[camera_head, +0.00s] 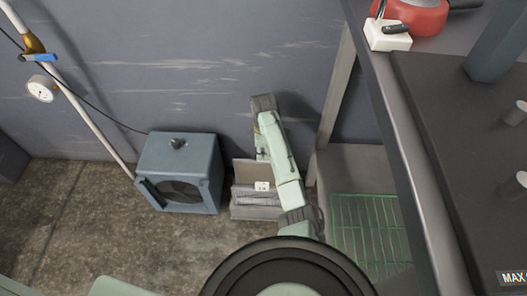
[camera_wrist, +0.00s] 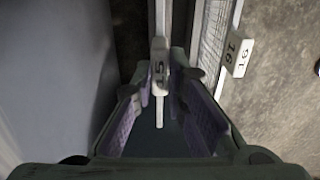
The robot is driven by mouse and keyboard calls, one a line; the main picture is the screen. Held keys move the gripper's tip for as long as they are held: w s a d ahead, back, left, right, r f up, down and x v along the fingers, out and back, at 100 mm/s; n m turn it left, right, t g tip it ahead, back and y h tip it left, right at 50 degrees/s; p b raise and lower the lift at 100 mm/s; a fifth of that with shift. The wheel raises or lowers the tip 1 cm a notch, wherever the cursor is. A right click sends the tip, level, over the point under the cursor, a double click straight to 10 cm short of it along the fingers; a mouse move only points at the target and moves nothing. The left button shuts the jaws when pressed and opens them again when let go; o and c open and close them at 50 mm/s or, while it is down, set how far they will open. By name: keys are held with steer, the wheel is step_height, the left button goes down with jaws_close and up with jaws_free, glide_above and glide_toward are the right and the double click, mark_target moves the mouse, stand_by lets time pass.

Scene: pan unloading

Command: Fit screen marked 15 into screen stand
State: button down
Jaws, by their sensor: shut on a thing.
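My gripper (camera_wrist: 160,88) shows in the wrist view with its two fingers on either side of a thin upright piece bearing a pale tag marked 15. It is shut on this screen marked 15 (camera_wrist: 158,62), seen edge-on. A second screen, marked 16 (camera_wrist: 237,55), is just to the right, apart from the fingers. In the head view, a grey slotted holder, apparently the screen stand (camera_head: 257,213), is on the floor by the wall, with a pale tag at its front. My arm hides its right side and my fingertips there. I cannot tell whether screen 15 is seated.
A blue-grey box (camera_head: 190,158) with a round opening stands close left of the stand. A table leg (camera_head: 336,95) and a low shelf with a green wire rack (camera_head: 370,235) are at the right. The wall is close behind. Open floor (camera_head: 80,235) lies at the left front.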

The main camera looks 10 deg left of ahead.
mark_target(263, 161)
steer(key=shift+f+b, duration=0.95)
steer(key=shift+f, duration=1.1)
stand_by(0.9)
steer(key=c, duration=1.5)
jaws_free()
steer(key=shift+c, duration=0.2)
step_height(263, 161, up, 11)
steer(key=shift+w+r, duration=0.1)
steer(key=shift+r, duration=0.45)
